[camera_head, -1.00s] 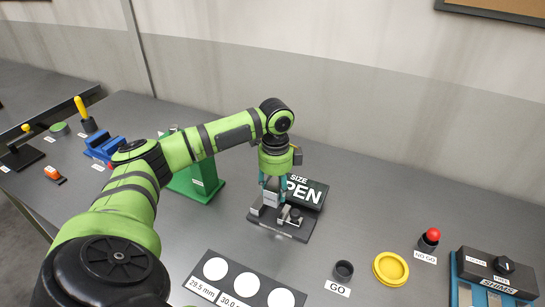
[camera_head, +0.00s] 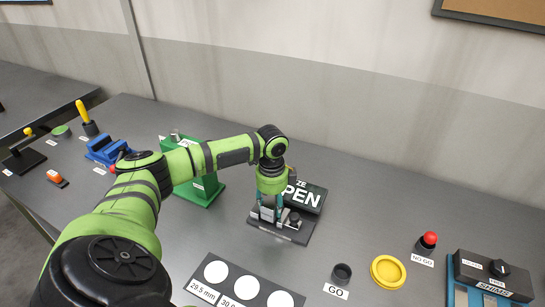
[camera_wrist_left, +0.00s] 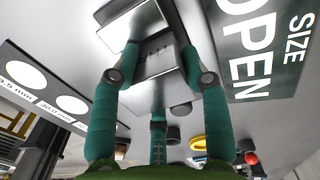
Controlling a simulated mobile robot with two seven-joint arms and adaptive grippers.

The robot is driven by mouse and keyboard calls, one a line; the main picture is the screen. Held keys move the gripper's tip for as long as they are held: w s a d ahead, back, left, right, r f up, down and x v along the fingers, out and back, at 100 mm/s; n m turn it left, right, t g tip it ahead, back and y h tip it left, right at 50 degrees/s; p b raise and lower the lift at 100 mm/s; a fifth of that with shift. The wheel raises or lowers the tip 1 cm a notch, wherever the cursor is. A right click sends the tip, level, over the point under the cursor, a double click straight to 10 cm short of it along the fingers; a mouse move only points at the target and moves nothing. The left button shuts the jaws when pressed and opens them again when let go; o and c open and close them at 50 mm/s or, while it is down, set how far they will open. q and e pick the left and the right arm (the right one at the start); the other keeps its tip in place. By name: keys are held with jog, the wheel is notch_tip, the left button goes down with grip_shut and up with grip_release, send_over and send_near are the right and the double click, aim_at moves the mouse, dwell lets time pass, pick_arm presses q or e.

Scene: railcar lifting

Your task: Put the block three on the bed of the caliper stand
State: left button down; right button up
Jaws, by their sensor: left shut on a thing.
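My left gripper (camera_head: 267,211) is over the left part of the caliper stand (camera_head: 292,238), low down close to its bed. It is shut on a small pale metal block, taken to be block three, which its fingers partly cover in the head view. In the left wrist view the teal fingers close around the silvery block (camera_wrist_left: 147,94), with shiny metal plates just beyond it. I cannot tell whether the block touches the bed. The dark SIZE OPEN sign (camera_head: 303,195) stands behind the stand. My right gripper is not in view.
A green stand (camera_head: 202,192) is to the left, a blue vise (camera_head: 106,149) farther left. A size board with white discs (camera_head: 248,286) lies in front. The black GO cup (camera_head: 342,273), yellow ring (camera_head: 388,271) and red-topped NO GO post (camera_head: 428,241) are to the right.

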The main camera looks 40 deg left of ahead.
aim_at(272, 199)
pick_arm(q)
jog(key=shift+f, duration=0.15)
jog(key=c, duration=0.6)
grip_release()
jog(key=shift+f, duration=0.1)
jog(key=shift+r, duration=0.3)
jog(key=shift+r+b, duration=1.5)
jog(key=shift+r, duration=4.9)
